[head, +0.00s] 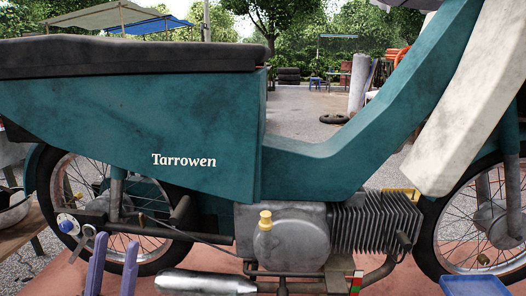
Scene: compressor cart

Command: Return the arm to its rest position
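My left gripper (114,262) shows at the bottom left as two upright blue-purple fingers. They stand apart with a clear gap, and nothing shows held between them. The fingertips are in front of the lower rear wheel (72,185) of a teal moped marked "Tarrowen" (130,120), left of the silver exhaust (205,282). The rest of the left arm is below the picture edge. My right gripper and arm are not in view.
The moped fills most of the view, with its engine (290,240) and yellow cap (265,220) low in the middle. A blue tray (473,286) is at the bottom right. A metal bowl (12,208) sits on a wooden surface at the left edge.

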